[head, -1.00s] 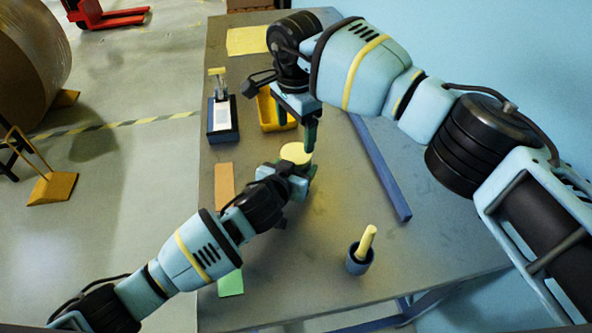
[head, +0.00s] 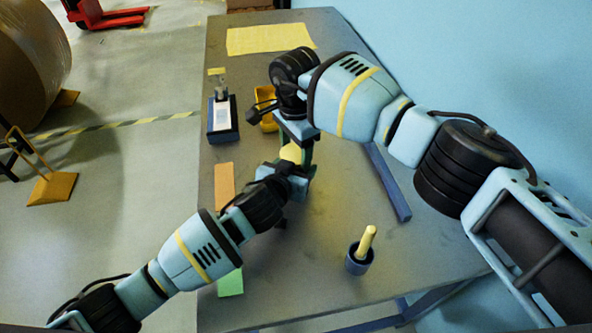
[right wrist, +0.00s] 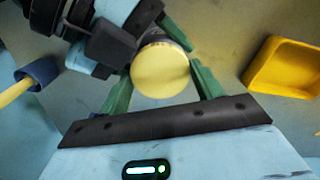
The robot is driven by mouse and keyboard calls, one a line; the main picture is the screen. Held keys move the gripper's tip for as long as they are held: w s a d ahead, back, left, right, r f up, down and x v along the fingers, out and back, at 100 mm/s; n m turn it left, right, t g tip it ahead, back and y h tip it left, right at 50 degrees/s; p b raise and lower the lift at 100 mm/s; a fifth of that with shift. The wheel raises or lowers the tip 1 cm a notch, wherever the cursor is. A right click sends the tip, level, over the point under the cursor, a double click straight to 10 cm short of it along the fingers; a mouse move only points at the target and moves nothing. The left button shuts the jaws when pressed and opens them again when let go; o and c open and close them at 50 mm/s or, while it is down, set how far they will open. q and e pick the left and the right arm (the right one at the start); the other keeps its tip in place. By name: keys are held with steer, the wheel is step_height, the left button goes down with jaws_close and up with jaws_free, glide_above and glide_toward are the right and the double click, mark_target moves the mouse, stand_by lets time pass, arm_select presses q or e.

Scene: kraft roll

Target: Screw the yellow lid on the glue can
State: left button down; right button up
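The yellow lid (right wrist: 160,70) sits on top of the glue can (right wrist: 168,38), of which only a grey edge shows in the right wrist view. In the head view the lid (head: 290,153) is partly hidden by my grippers. My left gripper (head: 300,172) is shut around the can, with one green finger beside it in the right wrist view. My right gripper (right wrist: 162,75) is over the lid, one green finger on each side. A small gap shows between its right finger and the lid, so it looks open.
A yellow bin (right wrist: 285,68) stands behind the grippers. A dark blue box (head: 222,120) is to its left. A blue cup with a yellow stick (head: 358,262) stands at the front right. A blue bar (head: 388,185) lies on the right. The table's front middle is clear.

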steer(key=c, duration=0.5)
steer(key=o, duration=1.1)
steer(key=shift+r, duration=0.15)
steer(key=shift+r, duration=2.15)
steer(key=o, duration=0.3)
step_height(320, 180, up, 12)
